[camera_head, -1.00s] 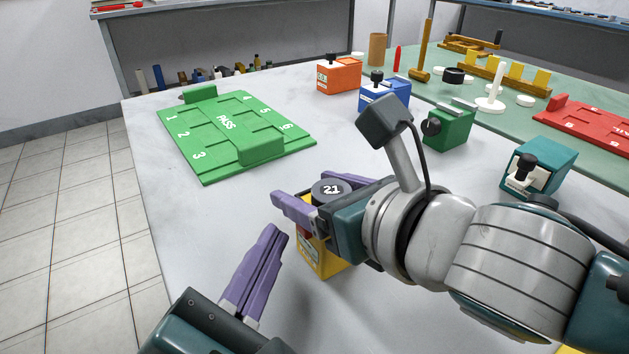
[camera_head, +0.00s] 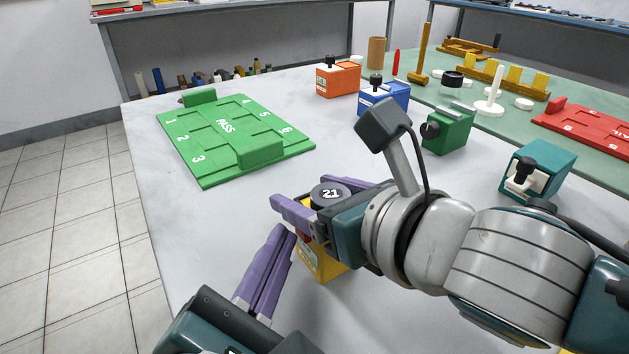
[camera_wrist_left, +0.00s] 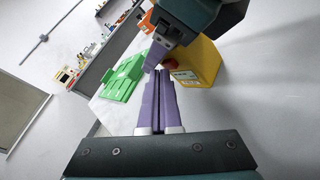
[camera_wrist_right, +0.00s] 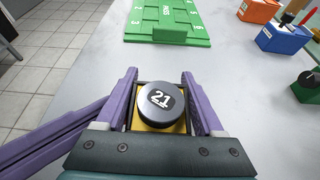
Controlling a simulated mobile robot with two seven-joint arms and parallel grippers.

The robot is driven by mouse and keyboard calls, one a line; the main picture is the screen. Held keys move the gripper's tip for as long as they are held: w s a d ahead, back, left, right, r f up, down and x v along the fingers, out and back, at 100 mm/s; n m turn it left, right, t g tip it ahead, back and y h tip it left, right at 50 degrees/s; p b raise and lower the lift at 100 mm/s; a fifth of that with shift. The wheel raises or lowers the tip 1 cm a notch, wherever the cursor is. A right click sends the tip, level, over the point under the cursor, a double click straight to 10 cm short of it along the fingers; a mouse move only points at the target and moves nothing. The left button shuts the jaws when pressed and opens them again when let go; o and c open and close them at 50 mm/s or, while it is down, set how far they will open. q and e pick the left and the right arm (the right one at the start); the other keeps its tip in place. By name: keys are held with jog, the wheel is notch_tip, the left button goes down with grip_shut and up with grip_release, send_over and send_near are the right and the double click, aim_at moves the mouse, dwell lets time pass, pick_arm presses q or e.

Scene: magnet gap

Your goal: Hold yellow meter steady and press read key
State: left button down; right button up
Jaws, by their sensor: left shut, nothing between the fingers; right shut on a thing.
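The yellow meter (camera_head: 322,262) stands on the white table, with a dark round disc marked 21 (camera_head: 331,192) on its top. My right gripper (camera_head: 298,208) is shut on the meter, one finger on each side, as the right wrist view (camera_wrist_right: 158,108) shows. A red part (camera_wrist_left: 171,64), which looks like the read key, shows on the meter's side in the left wrist view. My left gripper (camera_head: 286,238) is shut and empty. Its fingertips are close to the meter's red-key side; I cannot tell whether they touch.
A green PASS tray (camera_head: 285,150) with numbered spots lies at the back left. Orange (camera_head: 338,78), blue (camera_head: 385,97), green (camera_head: 450,132) and teal (camera_head: 540,165) boxes stand behind and right. The table between tray and meter is clear.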

pick_arm(q)
jog(key=shift+w+d, duration=0.35)
jog(key=shift+d, duration=0.15)
pick_arm(e)
jog(key=shift+s+a, duration=0.15)
jog(key=shift+a, duration=0.05)
pick_arm(q)
jog(key=shift+s+a+r, duration=0.1)
jog(key=shift+s+a, duration=0.35)
jog(key=shift+a, duration=0.05)
jog(key=shift+s+a, duration=0.15)
jog(key=shift+a, duration=0.1)
pick_arm(e)
jog(key=shift+d+f, duration=0.1)
pick_arm(q)
jog(key=shift+a, duration=0.1)
jog(key=shift+s+a, duration=0.25)
pick_arm(e)
jog(key=shift+d, duration=0.1)
pick_arm(q)
jog(key=shift+s+a, duration=0.8)
jog(key=shift+a, duration=0.3)
jog(key=shift+s+a, duration=0.75)
jog(key=shift+a, duration=0.3)
pick_arm(e)
jog(key=o, duration=1.5)
